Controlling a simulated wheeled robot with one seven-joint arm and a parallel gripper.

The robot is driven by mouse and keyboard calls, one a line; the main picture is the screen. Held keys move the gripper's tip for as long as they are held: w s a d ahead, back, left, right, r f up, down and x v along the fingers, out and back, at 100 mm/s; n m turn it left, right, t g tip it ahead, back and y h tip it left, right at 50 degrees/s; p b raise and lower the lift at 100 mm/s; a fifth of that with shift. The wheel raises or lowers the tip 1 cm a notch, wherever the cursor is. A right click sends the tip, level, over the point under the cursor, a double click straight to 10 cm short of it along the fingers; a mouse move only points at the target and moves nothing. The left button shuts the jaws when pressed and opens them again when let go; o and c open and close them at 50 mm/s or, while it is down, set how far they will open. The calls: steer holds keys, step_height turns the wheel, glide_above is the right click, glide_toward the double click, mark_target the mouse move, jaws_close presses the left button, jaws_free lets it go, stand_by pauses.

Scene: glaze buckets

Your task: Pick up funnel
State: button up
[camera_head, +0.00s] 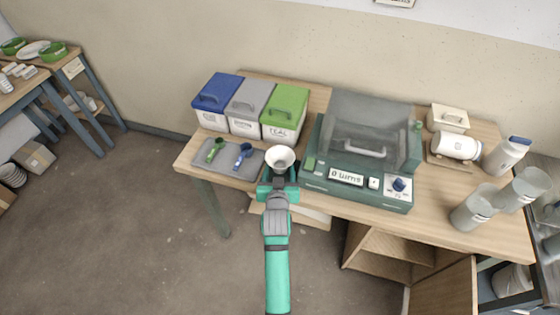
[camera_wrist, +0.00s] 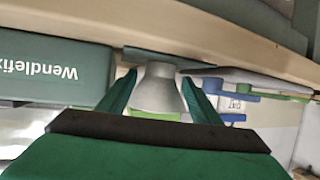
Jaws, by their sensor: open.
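The funnel (camera_head: 280,154) is white and sits at the front edge of the table, between the grey mat and the green machine. In the wrist view the funnel (camera_wrist: 156,92) shows pale grey between the two green fingers. My gripper (camera_head: 279,173) is at the table's front edge, right at the funnel. In the wrist view my gripper (camera_wrist: 158,84) is open, with a finger on each side of the funnel. I cannot tell whether either finger touches it. The gripper hides the funnel's lower part in the head view.
A green machine (camera_head: 355,192) with a grey lid stands close right of the funnel. Blue (camera_head: 217,90), grey (camera_head: 249,97) and green-lidded (camera_head: 285,106) buckets stand behind it. A grey mat (camera_head: 232,170) with green and blue scoops lies left. Clear jugs (camera_head: 473,207) stand far right.

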steer(key=shift+x, duration=1.3)
steer(key=c, duration=1.1)
steer(key=shift+d+r, duration=0.1)
